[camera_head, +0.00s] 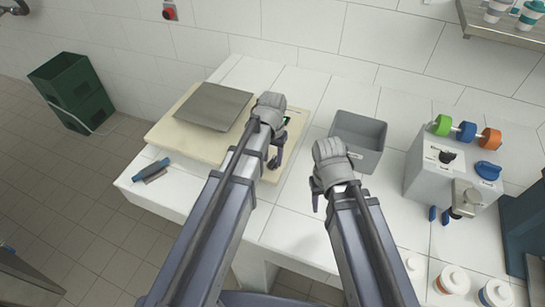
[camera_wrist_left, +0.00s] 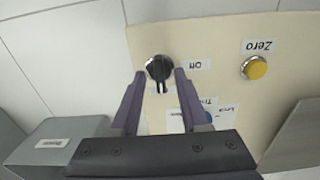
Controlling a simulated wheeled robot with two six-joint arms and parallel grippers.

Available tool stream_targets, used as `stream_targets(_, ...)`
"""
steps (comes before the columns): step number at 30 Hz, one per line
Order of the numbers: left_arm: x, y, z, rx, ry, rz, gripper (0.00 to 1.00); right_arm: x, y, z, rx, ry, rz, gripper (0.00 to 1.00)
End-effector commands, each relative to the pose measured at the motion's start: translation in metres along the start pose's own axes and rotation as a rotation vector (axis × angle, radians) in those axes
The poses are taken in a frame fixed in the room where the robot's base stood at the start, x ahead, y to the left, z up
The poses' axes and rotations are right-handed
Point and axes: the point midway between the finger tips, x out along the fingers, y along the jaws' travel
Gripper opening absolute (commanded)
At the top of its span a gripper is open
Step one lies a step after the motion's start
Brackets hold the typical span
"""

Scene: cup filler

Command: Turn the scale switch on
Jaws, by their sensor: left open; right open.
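The scale (camera_head: 165,136) has a cream body and a grey metal plate (camera_head: 213,106) on the white counter. In the head view my left gripper (camera_head: 276,158) is over the scale's right end and hides the switch. My right gripper (camera_head: 317,190) is open and empty over the counter.
A yellow Zero button (camera_wrist_left: 254,67) is near the knob. A grey bin (camera_head: 372,158) stands right of the scale. A grey dispenser (camera_head: 425,172) with coloured knobs stands further right. A blue-handled tool (camera_head: 152,168) lies at the counter's left edge. Lidded cups (camera_head: 453,280) stand at front right.

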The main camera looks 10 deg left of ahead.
Motion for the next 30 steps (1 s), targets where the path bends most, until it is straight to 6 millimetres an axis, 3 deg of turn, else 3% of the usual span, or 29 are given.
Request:
stream_targets(8, -0.024, 0.0, 0.0, 0.0, 0.0, 0.0, 0.45, -0.024, 0.002, 0.001, -0.001, 0.0, 0.0, 0.5)
stream_targets(19, -0.071, 0.0, 0.0, 0.0, 0.0, 0.0, 0.45, -0.071, 0.007, 0.004, -0.002, 0.0, 0.0, 0.5)
stream_targets(30, -0.077, 0.0, 0.0, 0.0, 0.0, 0.0, 0.45, -0.076, 0.007, 0.004, -0.001, 0.0, 0.0, 0.5)
